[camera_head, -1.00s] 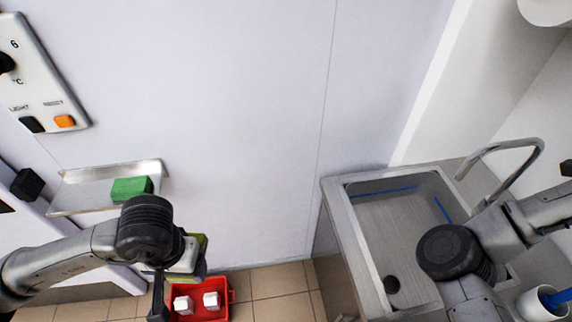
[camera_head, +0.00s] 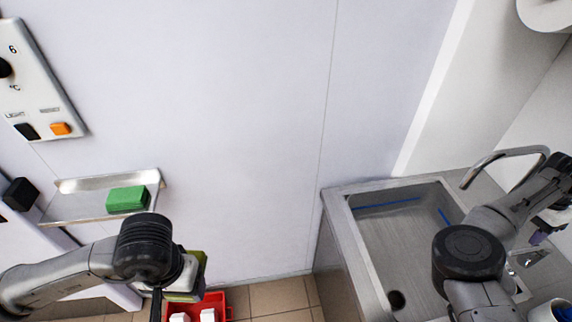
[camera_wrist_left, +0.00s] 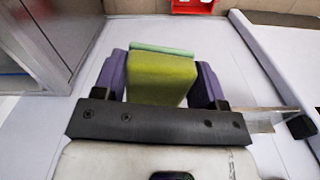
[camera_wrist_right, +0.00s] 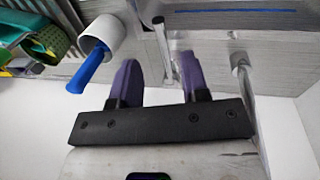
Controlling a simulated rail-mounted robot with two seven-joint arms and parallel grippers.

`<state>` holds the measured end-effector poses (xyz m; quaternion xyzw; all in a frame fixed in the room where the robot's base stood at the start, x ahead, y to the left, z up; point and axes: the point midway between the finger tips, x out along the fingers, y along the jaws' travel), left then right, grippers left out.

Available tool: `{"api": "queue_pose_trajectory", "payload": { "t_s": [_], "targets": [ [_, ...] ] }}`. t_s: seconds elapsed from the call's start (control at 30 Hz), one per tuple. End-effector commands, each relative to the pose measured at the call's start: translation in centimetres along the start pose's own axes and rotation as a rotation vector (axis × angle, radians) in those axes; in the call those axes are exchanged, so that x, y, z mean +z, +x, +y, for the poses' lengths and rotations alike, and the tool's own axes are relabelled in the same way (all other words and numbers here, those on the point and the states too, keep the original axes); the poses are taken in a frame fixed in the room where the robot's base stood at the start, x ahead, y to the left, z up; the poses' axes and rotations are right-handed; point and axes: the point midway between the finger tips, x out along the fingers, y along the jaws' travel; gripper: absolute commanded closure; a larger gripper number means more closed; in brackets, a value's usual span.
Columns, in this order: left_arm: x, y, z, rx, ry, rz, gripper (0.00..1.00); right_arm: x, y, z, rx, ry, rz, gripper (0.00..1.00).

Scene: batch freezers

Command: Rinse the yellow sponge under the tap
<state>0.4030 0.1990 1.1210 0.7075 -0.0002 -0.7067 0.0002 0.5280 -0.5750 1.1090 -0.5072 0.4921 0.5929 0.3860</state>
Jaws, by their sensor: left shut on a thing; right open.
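The yellow sponge (camera_wrist_left: 160,78), with a green layer on one face, is held between the purple fingers of my left gripper (camera_wrist_left: 163,82). It also shows in the head view (camera_head: 190,277), beside the black wrist and well left of the sink. The curved metal tap (camera_head: 505,157) stands at the back right of the steel sink (camera_head: 337,215). My right gripper (camera_wrist_right: 158,78) is open and empty near the tap. A metal lever (camera_wrist_right: 164,50) shows between its fingers in the right wrist view; I cannot tell whether they touch it.
A green block (camera_head: 127,199) lies on a metal wall shelf (camera_head: 75,208). A red crate (camera_head: 228,304) with white pieces is on the floor. A white cup (camera_wrist_right: 102,34) with a blue-handled tool (camera_wrist_right: 88,68) stands by the sink. The sink basin looks empty.

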Motion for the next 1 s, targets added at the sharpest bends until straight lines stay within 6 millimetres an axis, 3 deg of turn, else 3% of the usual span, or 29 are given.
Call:
{"api": "queue_pose_trajectory", "payload": {
  "t_s": [0.2,0.5,1.0],
  "targets": [
    [0.0,0.4,0.0,0.0,0.0,0.0,0.61,0.0,4.1,0.0,0.0,-0.001,-0.001,0.58],
    [0.0,0.6,0.0,0.0,0.0,0.0,0.61,0.0,7.8,0.0,-0.001,0.0,0.0,0.58],
    [0.0,0.7,0.0,0.0,0.0,0.0,0.61,0.0,8.9,0.0,-0.002,0.0,0.001,0.58]
  ]
}}
